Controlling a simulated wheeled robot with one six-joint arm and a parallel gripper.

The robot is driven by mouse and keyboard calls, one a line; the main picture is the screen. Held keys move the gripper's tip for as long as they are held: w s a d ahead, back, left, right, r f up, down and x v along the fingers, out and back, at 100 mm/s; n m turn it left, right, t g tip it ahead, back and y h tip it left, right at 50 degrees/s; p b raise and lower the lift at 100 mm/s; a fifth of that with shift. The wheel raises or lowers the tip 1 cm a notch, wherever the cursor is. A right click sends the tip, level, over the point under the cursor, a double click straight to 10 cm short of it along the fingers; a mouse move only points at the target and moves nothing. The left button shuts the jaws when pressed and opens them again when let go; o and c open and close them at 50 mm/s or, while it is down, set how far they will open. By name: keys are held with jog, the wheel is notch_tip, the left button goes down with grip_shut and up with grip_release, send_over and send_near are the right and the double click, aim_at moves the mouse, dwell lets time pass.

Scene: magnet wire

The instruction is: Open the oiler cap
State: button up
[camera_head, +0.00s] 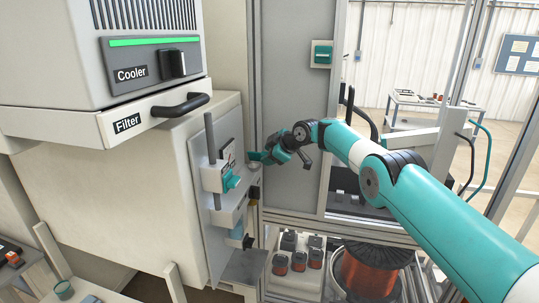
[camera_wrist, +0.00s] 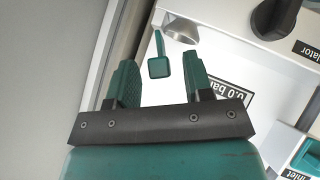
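A small teal square tab on a thin arm (camera_wrist: 158,67), which looks like the oiler cap, shows in the wrist view beside a silver round cup (camera_wrist: 181,29). The cup hangs at the edge of a white block; I cannot tell whether the cap covers any opening. My gripper (camera_wrist: 160,82) is open, one finger on each side of the tab's lower end in the picture, with gaps on both sides. In the head view my gripper (camera_head: 262,157) is at the white unit's upper right edge, beside the silver cup (camera_head: 253,167); the cap is not clear there.
The white unit carries a teal knob (camera_head: 231,182) and a grey vertical rod (camera_head: 211,150). A grey cabinet panel (camera_head: 290,90) stands behind.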

jog(key=b+v, duration=1.1)
jog(key=v, duration=0.6)
jog(key=shift+s, duration=0.25)
jog(key=shift+s+r, duration=0.1)
